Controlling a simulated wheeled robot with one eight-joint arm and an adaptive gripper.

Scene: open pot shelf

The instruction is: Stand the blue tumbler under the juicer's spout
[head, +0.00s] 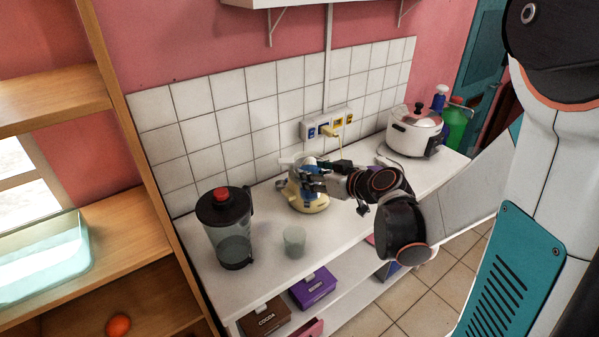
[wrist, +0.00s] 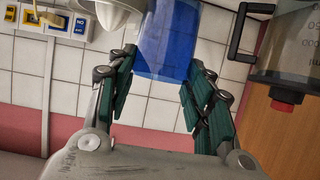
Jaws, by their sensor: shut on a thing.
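The blue tumbler (wrist: 168,42) is between the two green-padded fingers of my gripper (wrist: 162,95) in the wrist view, which is upside down. The gripper is shut on it, and the tumbler looks roughly upright. Its far end is cut off by the picture edge. The pale juicer (wrist: 118,14) shows right beside the tumbler there; I cannot tell whether they touch. In the head view, my gripper (head: 313,180) is at the cream juicer (head: 316,205) on the white counter and covers much of it. The spout is not clear in either view.
A blender with a red knob (head: 232,232) and a clear glass (head: 294,241) stand left of and in front of the juicer. A white cooker (head: 413,135) is at the right. The tiled wall (head: 235,105) with sockets (head: 326,124) is close behind.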

